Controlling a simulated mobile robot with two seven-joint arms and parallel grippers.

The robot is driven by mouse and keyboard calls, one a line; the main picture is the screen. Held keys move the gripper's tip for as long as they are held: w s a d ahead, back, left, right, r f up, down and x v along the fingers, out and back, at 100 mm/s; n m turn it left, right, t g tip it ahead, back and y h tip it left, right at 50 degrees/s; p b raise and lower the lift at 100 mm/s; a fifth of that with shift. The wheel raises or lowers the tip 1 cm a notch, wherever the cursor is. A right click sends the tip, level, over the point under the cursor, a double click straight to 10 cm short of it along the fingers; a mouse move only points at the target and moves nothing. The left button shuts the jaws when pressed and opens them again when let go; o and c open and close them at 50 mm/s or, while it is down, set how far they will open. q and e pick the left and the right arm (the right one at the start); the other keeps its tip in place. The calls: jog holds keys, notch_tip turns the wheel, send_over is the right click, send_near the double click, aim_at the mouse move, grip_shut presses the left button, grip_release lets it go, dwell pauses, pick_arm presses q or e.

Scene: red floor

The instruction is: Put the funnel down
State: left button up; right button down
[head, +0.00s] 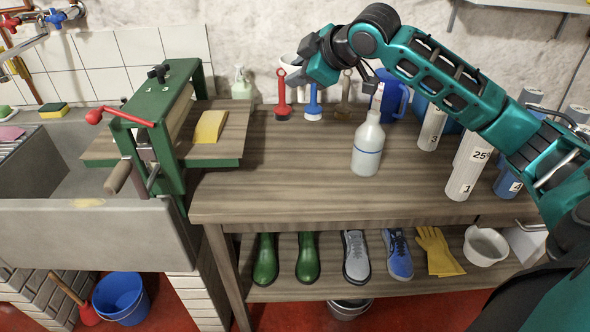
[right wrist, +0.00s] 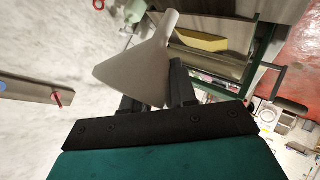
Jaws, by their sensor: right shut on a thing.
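The funnel is pale grey-white with a wide cone and a narrow spout. In the right wrist view the funnel (right wrist: 138,68) lies between my right gripper's two dark fingers (right wrist: 157,92), its spout pointing up in the picture. In the head view the funnel (head: 289,63) is partly hidden beside my right gripper (head: 302,73), in front of the back wall. The right gripper is shut on the funnel and holds it above the back of the wooden table (head: 290,190). My left gripper is not in view.
A spray bottle (head: 368,146) stands mid-table. Red (head: 282,98), blue and brown-handled tools and a blue jug (head: 390,97) are at the back. Numbered white cylinders (head: 463,180) stand right. A green press (head: 165,125) is left. The table's front left and centre are clear.

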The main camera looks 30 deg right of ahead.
notch_tip(320, 180, down, 20)
jog(key=shift+r+b, duration=0.15)
jog(key=shift+b, duration=1)
jog(key=c, duration=0.9)
grip_release()
jog(key=shift+s+d+r, duration=0.1)
jog(key=shift+p+v, duration=0.9)
jog(key=shift+v, duration=5)
